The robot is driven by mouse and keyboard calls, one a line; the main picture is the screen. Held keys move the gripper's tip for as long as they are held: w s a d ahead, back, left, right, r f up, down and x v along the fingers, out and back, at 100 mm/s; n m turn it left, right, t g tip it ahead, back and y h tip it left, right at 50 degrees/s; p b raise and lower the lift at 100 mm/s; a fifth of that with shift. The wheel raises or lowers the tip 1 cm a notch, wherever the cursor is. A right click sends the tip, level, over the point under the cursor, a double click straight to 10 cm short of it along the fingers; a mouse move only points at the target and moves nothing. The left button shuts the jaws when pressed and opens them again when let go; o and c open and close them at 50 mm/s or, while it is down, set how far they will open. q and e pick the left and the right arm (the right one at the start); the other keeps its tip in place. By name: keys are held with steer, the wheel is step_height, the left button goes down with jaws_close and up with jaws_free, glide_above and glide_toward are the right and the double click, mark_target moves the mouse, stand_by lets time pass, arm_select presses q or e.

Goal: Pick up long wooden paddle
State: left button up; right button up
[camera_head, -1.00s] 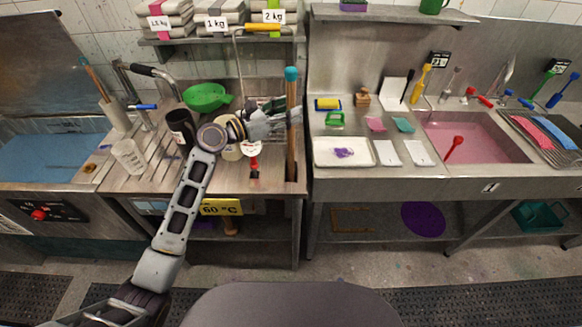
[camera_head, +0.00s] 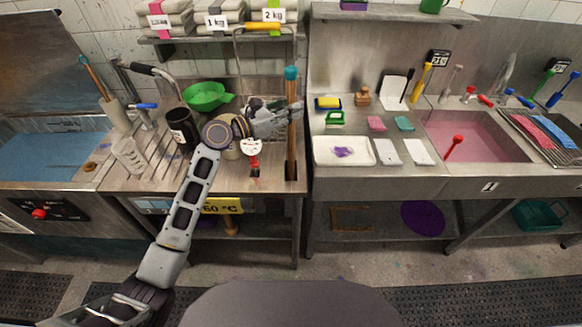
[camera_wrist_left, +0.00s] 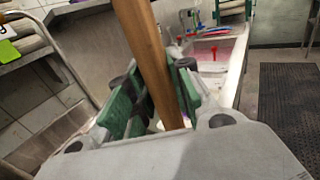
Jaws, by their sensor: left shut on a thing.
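The long wooden paddle (camera_head: 291,140) stands upright at the right end of the left counter, with a teal tip at its top. Its lower end is at a dark slot in the counter. My left gripper (camera_head: 291,112) reaches it from the left, at the upper part of the shaft. In the left wrist view the wooden shaft (camera_wrist_left: 148,55) passes between the green finger pads of my left gripper (camera_wrist_left: 155,100), which is shut on it. My right gripper is in neither view.
A red-and-white dial thing (camera_head: 251,147), a dark mug (camera_head: 181,130) and a green bowl (camera_head: 206,96) stand on the left counter. A shelf (camera_head: 215,37) with folded cloth stacks hangs above. A white tray (camera_head: 322,161) lies on the right counter.

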arm_select(q)
steer(key=shift+r, duration=0.2)
jaws_close()
step_height(320, 180, up, 28)
stand_by(0.7)
steer(key=shift+f+p, duration=0.1)
steer(key=shift+p, duration=0.25)
steer(key=shift+p, duration=0.6)
steer(key=shift+f, duration=0.1)
stand_by(0.3)
